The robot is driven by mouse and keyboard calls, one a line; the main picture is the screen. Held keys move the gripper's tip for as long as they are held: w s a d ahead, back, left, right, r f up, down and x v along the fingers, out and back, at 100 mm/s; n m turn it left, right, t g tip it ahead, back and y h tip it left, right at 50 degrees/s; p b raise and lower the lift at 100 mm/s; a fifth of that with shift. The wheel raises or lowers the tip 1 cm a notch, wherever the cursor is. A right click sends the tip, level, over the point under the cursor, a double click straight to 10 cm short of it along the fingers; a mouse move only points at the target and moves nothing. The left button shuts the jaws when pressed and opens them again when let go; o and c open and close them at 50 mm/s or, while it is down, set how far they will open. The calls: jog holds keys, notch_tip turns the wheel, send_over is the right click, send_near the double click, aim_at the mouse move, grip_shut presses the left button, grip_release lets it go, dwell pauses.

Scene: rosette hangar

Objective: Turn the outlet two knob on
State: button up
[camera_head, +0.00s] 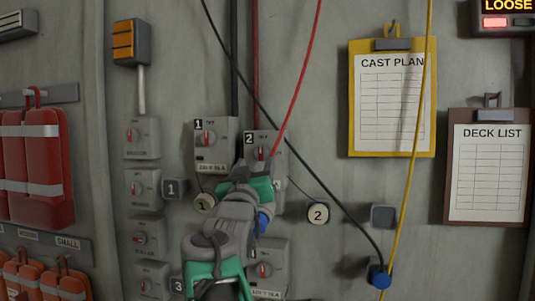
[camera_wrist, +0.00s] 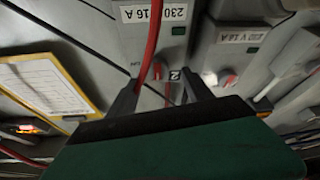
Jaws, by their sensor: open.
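The outlet two box (camera_head: 278,165) is a grey wall box tagged "2", with a red-and-white knob (camera_head: 261,153) on its upper part. My gripper (camera_head: 257,172) is in front of its lower part, just below the knob, and hides much of the box. In the wrist view the picture is turned over. The open fingers of my gripper (camera_wrist: 162,84) point at the outlet two box (camera_wrist: 130,40). The "2" tag shows between the fingertips.
Outlet one (camera_head: 222,148) stands close on the left, its knob also in the wrist view (camera_wrist: 228,78). A red cable (camera_head: 300,75) runs down to outlet two and crosses the wrist view. A black cable (camera_head: 300,170) and a yellow cable (camera_head: 412,160) hang on the right.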

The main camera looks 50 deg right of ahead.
aim_at(260, 155)
jog(key=p+x, duration=0.1)
jog(key=x, duration=0.2)
jog(key=shift+w+d, duration=0.1)
jog(key=shift+w, duration=0.05)
jog(key=shift+c, duration=0.2)
jog(key=shift+w, duration=0.1)
jog(key=shift+c, duration=0.8)
jog(key=shift+s+d, duration=0.1)
jog(key=shift+s, duration=0.2)
jog(key=c, duration=0.6)
jog(key=shift+f, duration=0.1)
grip_shut()
